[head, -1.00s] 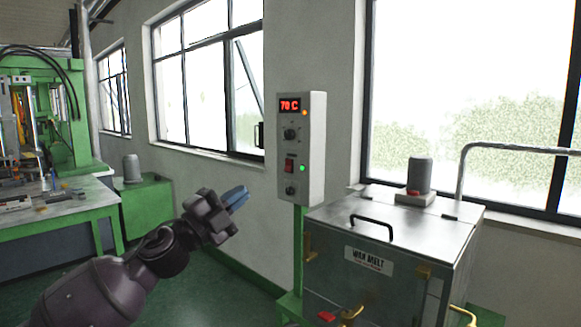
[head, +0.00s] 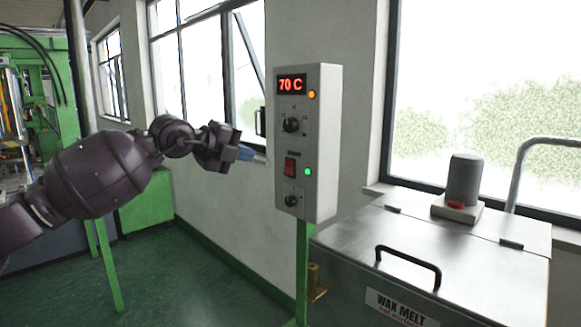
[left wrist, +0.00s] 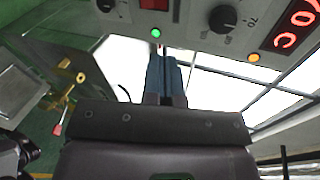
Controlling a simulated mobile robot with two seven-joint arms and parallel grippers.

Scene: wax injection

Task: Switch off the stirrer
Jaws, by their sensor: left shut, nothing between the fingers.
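The grey control box (head: 308,145) stands on a green post beside the wax melt tank. Its display (head: 291,85) reads 70 C, with an orange lamp below right. A red rocker switch (head: 290,167) sits at mid-height, with a lit green lamp (head: 308,171) beside it. One black knob (head: 291,125) is above the switch and another (head: 291,200) below. My left gripper (head: 246,153) is shut and empty, just left of the box, and apart from it in the head view. In the left wrist view its blue fingers (left wrist: 165,75) point toward the box; the red switch (left wrist: 154,4) is cut by the top edge.
The wax melt tank (head: 380,235) has a metal lid with a black handle (head: 408,262) and a grey cylindrical motor (head: 463,180). A wall with windows is behind. The green floor left of the post is open.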

